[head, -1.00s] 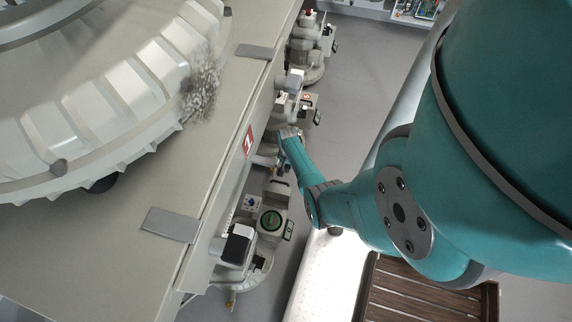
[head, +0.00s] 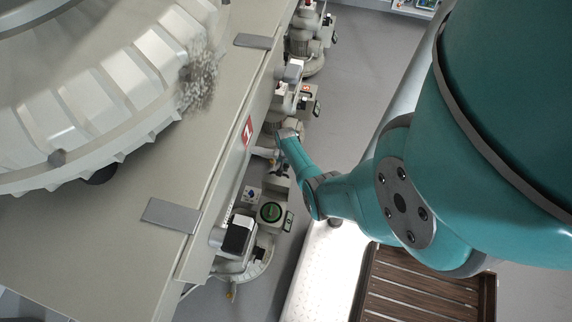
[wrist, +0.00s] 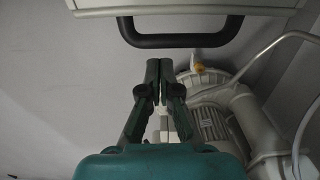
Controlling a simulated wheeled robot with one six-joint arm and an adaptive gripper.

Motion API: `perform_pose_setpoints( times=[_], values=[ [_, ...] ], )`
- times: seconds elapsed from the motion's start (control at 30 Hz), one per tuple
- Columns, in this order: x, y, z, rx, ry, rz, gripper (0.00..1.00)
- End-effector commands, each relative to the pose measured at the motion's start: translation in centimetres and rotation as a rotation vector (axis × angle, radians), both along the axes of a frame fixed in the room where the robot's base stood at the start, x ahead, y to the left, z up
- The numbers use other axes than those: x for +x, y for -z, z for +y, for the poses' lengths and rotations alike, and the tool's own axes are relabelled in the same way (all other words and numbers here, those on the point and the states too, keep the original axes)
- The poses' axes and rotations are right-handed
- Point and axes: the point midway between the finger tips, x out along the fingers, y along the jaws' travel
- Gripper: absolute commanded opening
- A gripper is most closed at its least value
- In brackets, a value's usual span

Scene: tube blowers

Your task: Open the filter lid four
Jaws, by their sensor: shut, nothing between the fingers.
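My gripper (wrist: 159,66) is shut and empty in the wrist view, its fingertips close together. They point at a black bar handle (wrist: 180,41) on the edge of a pale panel (wrist: 200,9). The tips appear just below the handle in the picture; I cannot tell the depth gap. No number shows on the panel, so I cannot tell whether it is filter lid four. In the head view my arm's far end reaches among the blowers beside the machine, and the fingers cannot be made out.
A long pale machine housing (head: 110,235) with a red label (head: 247,130) lies left of my arm. More blowers (head: 305,50) line its side. A brown slatted crate (head: 420,290) stands at lower right. In the wrist view, a ribbed blower (wrist: 212,125) with pale hoses sits right of my fingers.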

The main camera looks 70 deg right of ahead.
Motion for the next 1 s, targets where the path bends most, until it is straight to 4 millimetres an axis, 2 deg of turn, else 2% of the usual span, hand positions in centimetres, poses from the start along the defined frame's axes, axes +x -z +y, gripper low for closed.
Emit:
perform_pose_setpoints(
  times=[0.3, 0.73, 1.0],
  values=[
    [-0.2, -0.6, 1.6, 0.000, 0.000, 0.000, 0.00],
    [-0.2, -0.7, 1.7, -0.004, 0.000, 0.000, 0.00],
    [-0.3, -1.6, 2.9, -0.099, -0.002, -0.007, 0.00]
  ],
)
